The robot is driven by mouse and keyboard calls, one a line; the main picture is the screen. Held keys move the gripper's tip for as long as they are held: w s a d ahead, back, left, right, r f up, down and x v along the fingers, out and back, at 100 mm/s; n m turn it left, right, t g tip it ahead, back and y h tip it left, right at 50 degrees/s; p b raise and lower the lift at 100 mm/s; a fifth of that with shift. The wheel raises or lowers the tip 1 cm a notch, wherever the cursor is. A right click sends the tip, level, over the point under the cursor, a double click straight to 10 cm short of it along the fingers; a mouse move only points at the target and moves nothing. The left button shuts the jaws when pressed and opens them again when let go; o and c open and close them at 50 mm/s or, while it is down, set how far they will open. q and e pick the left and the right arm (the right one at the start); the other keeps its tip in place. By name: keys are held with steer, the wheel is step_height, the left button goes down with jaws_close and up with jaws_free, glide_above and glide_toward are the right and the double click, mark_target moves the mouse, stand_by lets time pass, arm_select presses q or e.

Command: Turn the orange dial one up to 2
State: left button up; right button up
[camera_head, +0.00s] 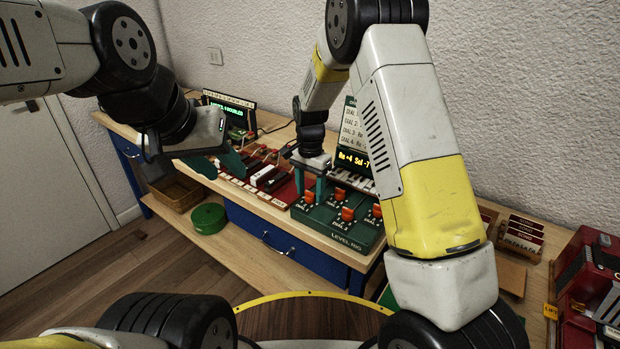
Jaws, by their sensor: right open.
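The green level rig box (325,222) stands on the wooden bench and carries several orange dials with white labels. One orange dial (310,197) sits at its left end, between the lower ends of my right gripper's fingers; the labels are too small to read surely. My right gripper (310,190) points down, its teal fingers apart on either side of that dial. Whether they touch it I cannot tell. Another orange dial (347,214) is at the front middle.
A red panel (235,187) with black and white keys lies left of the rig. A dark display (353,158) and a sign stand behind the rig. My right arm covers the rig's right side. A red case (585,290) stands at the far right.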

jaws_close()
steer(key=shift+n, duration=0.3)
steer(key=n, duration=0.3)
steer(key=shift+n, duration=0.3)
steer(key=n, duration=0.4)
steer(key=shift+n, duration=0.3)
steer(key=n, duration=0.4)
steer(key=shift+n, duration=2.5)
